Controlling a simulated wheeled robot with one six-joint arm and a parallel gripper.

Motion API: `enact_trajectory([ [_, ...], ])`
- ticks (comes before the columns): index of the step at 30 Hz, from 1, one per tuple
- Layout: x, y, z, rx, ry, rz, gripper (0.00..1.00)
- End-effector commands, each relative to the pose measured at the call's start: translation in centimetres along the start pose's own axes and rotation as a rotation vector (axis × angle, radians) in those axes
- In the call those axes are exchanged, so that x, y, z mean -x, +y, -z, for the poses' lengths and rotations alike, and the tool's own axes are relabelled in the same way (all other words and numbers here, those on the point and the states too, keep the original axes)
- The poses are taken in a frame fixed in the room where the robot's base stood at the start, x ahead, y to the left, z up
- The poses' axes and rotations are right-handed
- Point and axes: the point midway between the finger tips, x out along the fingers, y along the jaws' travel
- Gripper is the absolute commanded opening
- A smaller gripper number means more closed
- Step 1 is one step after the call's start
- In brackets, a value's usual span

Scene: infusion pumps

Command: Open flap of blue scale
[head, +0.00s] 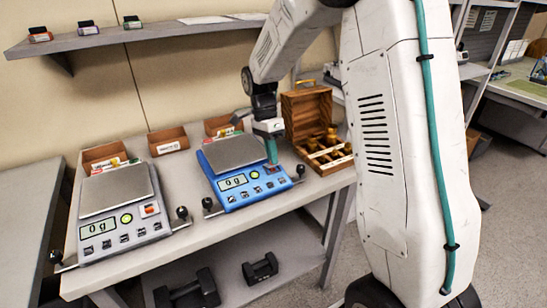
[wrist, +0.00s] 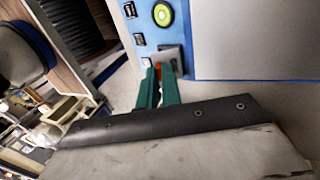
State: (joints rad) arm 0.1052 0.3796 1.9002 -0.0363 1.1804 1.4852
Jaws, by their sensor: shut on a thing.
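The blue scale (head: 213,181) stands on the table, with a grey weighing plate and a display reading 0 g. My gripper (head: 271,161) reaches down to the right part of its front panel. In the wrist view the green fingers (wrist: 159,70) are shut on the small grey flap (wrist: 171,52) at the edge of the blue panel (wrist: 145,48). A bit of red shows between the fingertips. The fingers hide part of the flap, and I cannot tell how far it is tilted.
A grey scale (head: 119,230) stands left on the same table, also reading 0 g. An open wooden weight box (head: 306,108) stands right behind my gripper. Small wooden trays (head: 168,140) line the back. Black knobs (head: 300,169) flank the scales. Dumbbells (head: 260,268) lie on the lower shelf.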

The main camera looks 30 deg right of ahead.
Motion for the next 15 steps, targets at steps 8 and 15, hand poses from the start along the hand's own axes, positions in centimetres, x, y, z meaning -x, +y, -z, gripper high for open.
enact_trajectory([
  [8,0.5,-1.3,0.0,0.001,0.000,-0.263,0.00],
  [15,0.8,-2.1,0.0,0.001,0.000,-0.468,0.00],
])
